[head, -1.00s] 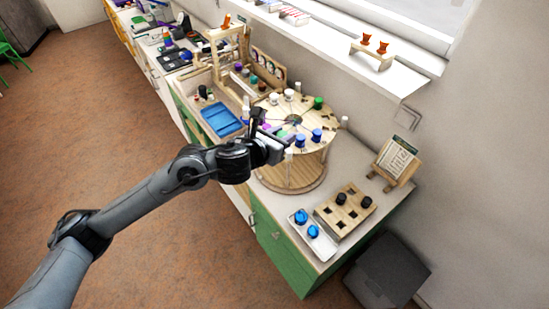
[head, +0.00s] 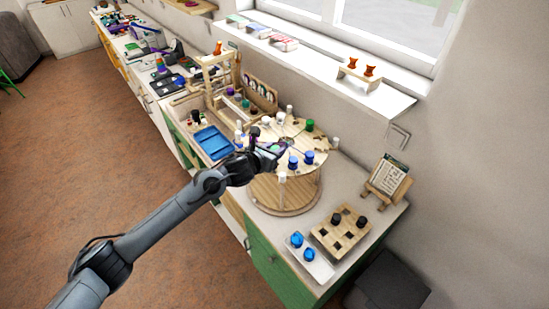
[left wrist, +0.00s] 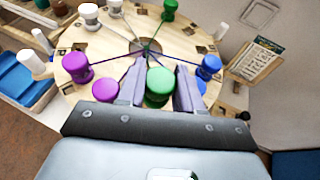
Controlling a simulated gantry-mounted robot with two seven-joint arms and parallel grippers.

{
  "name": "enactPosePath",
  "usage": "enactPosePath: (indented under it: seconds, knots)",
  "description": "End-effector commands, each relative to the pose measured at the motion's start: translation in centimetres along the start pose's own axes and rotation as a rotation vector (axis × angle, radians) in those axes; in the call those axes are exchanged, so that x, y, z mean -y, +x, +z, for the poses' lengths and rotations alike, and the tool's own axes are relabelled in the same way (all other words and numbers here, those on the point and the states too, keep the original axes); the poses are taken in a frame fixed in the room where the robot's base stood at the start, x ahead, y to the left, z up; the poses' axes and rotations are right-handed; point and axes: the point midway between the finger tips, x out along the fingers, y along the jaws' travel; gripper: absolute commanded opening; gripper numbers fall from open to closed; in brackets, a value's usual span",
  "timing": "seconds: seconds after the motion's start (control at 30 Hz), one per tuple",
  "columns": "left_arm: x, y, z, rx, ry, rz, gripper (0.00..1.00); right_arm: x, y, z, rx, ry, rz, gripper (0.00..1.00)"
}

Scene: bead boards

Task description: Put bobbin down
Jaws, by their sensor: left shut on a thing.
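A green bobbin (left wrist: 160,84) is between the two fingers of my left gripper (left wrist: 160,88) in the left wrist view. The gripper is shut on it, over the near part of a round wooden bead board (left wrist: 120,48). I cannot tell whether the bobbin touches the board. Two purple bobbins (left wrist: 76,68) stand left of the gripper, and blue bobbins (left wrist: 208,67) stand right of it. My right gripper is not in view.
Another green bobbin (head: 309,125) and several white ones stand on the board. A blue tray (head: 214,142) lies to its left. A wooden block with holes (head: 325,238) and a white tray with blue bobbins (head: 318,267) are in front. A card stand (head: 387,182) is at the right.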

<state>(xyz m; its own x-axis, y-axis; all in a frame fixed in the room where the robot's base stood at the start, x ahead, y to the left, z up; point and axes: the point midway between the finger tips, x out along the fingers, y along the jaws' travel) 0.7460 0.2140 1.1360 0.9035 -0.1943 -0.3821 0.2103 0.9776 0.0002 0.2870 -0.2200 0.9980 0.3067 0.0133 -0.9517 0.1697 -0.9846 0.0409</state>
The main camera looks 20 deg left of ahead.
Motion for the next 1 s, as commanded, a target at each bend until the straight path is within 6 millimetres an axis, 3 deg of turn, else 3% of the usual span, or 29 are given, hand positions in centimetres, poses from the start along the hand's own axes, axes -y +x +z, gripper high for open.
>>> enactPosePath:
  seconds: [0.4,0.8,0.83,0.9,1.0]
  knots:
    - [0.1,1.5,-3.5,0.0,-0.002,-0.001,0.04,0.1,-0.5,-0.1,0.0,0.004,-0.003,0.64]
    - [0.0,1.7,-4.1,0.001,0.0,0.0,0.04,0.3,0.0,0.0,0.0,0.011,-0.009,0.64]
    - [0.0,1.6,-4.0,0.001,0.0,0.0,0.38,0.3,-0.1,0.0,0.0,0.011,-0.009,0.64]
    - [0.0,1.6,-3.9,0.001,0.0,0.0,0.46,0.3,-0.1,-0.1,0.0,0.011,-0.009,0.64]
    - [0.0,1.6,-3.9,0.0,0.0,0.0,0.46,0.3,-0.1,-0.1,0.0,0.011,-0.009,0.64]
